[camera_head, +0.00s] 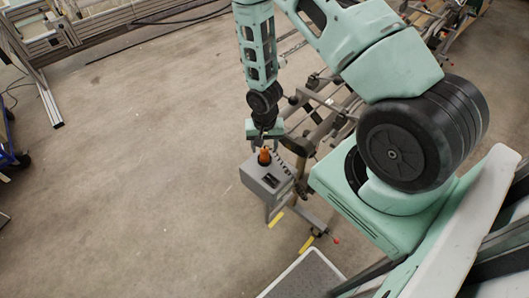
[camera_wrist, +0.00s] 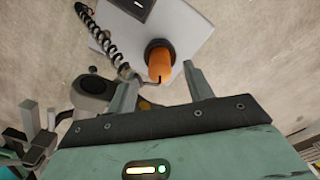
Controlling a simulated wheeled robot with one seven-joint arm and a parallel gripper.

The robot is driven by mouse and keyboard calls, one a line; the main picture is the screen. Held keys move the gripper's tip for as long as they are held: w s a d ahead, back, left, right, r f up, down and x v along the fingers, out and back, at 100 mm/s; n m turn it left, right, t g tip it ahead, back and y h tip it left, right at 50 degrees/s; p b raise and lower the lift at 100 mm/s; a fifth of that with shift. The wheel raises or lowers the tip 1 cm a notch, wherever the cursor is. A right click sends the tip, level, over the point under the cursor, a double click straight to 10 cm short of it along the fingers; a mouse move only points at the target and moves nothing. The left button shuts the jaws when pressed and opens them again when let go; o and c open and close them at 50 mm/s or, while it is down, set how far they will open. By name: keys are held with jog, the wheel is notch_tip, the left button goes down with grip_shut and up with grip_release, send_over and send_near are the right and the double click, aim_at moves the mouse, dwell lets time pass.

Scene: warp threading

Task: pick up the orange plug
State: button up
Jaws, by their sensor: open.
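The orange plug (camera_head: 264,156) stands upright in the top of a grey box (camera_head: 250,178) in the head view. In the wrist view the plug (camera_wrist: 160,62) shows large, its base in a dark round socket on the grey box (camera_wrist: 190,35). My gripper (camera_head: 264,145) is just above the plug, fingers pointing down. In the wrist view my gripper's (camera_wrist: 163,82) two fingers are apart, one on each side of the plug's near end, with gaps on both sides. I cannot tell how far the fingertips reach down along the plug.
A dark coiled cable (camera_wrist: 97,35) runs along the box's left side in the wrist view. A metal frame with pipes (camera_head: 320,125) stands right behind the box. The floor (camera_head: 130,170) to the left is clear.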

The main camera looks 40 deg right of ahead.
aim_at(264, 148)
jog(key=shift+f, duration=1.2)
jog(key=c, duration=1.1)
jog(key=shift+o, duration=0.2)
jog(key=shift+r, duration=0.1)
notch_tip(264, 148, up, 9)
jog(key=shift+r+b, duration=0.2)
jog(key=shift+b, duration=0.8)
jog(key=shift+r+p, duration=2)
jog(key=shift+r, duration=0.7)
